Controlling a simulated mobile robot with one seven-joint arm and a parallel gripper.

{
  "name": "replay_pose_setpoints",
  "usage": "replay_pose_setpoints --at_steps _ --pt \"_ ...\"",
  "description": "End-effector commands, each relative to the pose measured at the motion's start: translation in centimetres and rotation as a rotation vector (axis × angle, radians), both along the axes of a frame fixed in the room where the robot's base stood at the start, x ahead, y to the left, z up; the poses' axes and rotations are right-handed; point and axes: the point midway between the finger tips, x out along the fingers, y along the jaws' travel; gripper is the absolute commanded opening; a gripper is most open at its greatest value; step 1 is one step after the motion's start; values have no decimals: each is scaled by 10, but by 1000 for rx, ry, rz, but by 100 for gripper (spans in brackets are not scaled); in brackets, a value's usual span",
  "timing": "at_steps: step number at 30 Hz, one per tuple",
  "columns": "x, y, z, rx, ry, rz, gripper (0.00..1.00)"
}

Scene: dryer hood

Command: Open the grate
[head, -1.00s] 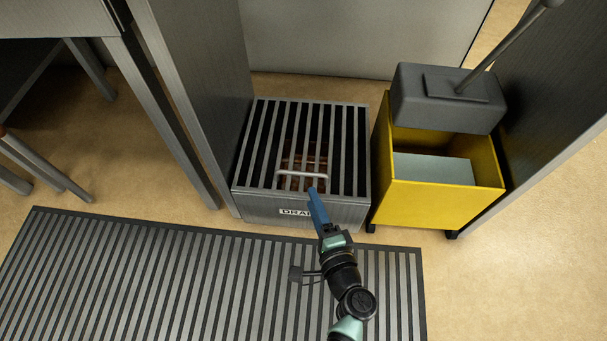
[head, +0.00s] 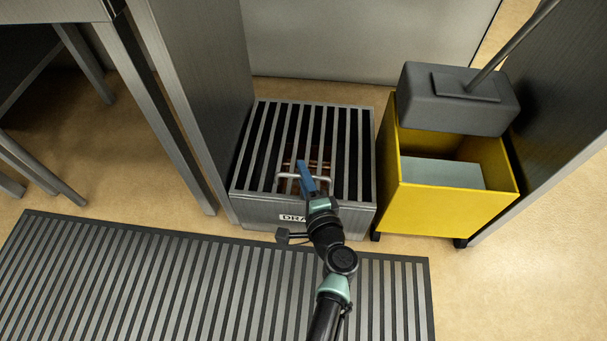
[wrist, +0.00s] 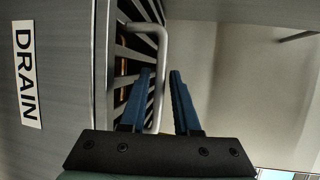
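The grate (head: 337,140) is a dark slatted cover lying flat on top of a grey drain box (head: 262,212) in the head view. Its pale U-shaped handle (head: 287,176) stands at the front middle. My gripper (head: 304,170) is at the handle, with its blue fingers over the front part of the grate. In the wrist view the two blue fingers (wrist: 160,74) are apart, and the handle bar (wrist: 160,60) runs between them, nearer the left finger. Whether either finger touches the bar is unclear. The DRAIN label (wrist: 27,74) shows at the left.
A yellow bucket (head: 440,208) on casters stands close to the right of the drain box, with a grey wringer block (head: 455,112) and a mop pole above it. A grey panel (head: 195,90) rises at the left. A ribbed mat (head: 200,285) lies in front.

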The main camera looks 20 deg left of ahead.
Motion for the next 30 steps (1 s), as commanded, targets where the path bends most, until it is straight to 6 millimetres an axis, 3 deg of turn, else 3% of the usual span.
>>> replay_pose_setpoints --at_steps 1,4,5,30 --pt "0 0 0 0 0 0 20" --pt "0 0 0 0 0 0 2" --pt "0 0 0 0 0 0 0" --pt "0 -1 -1 -1 1 -1 0"
